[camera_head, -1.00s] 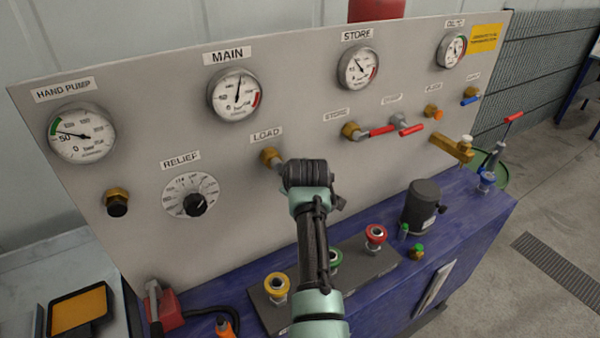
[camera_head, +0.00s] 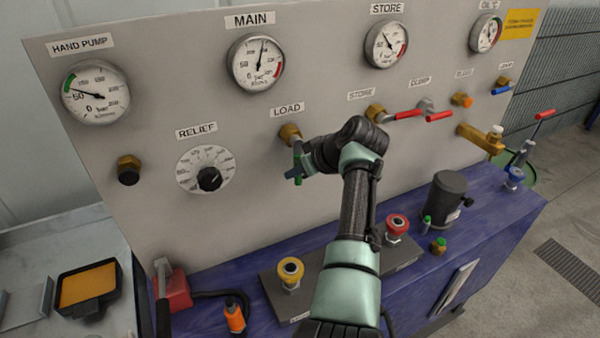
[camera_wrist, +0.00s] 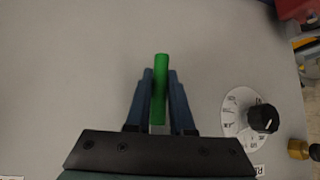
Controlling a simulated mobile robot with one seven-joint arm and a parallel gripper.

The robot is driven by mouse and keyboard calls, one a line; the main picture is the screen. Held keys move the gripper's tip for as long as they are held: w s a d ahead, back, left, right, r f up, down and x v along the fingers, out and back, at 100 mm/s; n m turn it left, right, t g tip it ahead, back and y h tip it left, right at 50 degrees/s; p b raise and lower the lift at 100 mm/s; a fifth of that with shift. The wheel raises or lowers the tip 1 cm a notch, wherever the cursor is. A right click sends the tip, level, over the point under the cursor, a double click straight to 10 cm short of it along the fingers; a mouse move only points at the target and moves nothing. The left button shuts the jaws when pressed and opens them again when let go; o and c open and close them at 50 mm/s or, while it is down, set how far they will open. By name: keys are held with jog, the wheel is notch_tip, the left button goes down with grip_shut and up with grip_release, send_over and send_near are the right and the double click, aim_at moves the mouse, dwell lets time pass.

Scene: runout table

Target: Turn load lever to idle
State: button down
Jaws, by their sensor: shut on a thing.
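The load lever has a green handle (camera_head: 298,163) that points down from the brass valve (camera_head: 290,134) under the LOAD label (camera_head: 288,110). In the wrist view the green handle (camera_wrist: 161,88) stands between my gripper's two blue fingers, its tip reaching past them. My gripper (camera_head: 294,174) is shut on the handle, reaching in from the right side close to the panel. In the head view the fingers hide part of the handle.
The relief dial (camera_head: 209,177) is left of the lever, and the red store lever (camera_head: 404,114) is to its right. Below, a yellow button (camera_head: 290,270) and a red button (camera_head: 397,226) stand on the bench. A black cylinder (camera_head: 446,197) stands further right.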

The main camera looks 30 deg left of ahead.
dwell(0.4)
jog(key=c, duration=0.8)
grip_release()
jog(key=b+v, duration=0.2)
jog(key=v, duration=1.1)
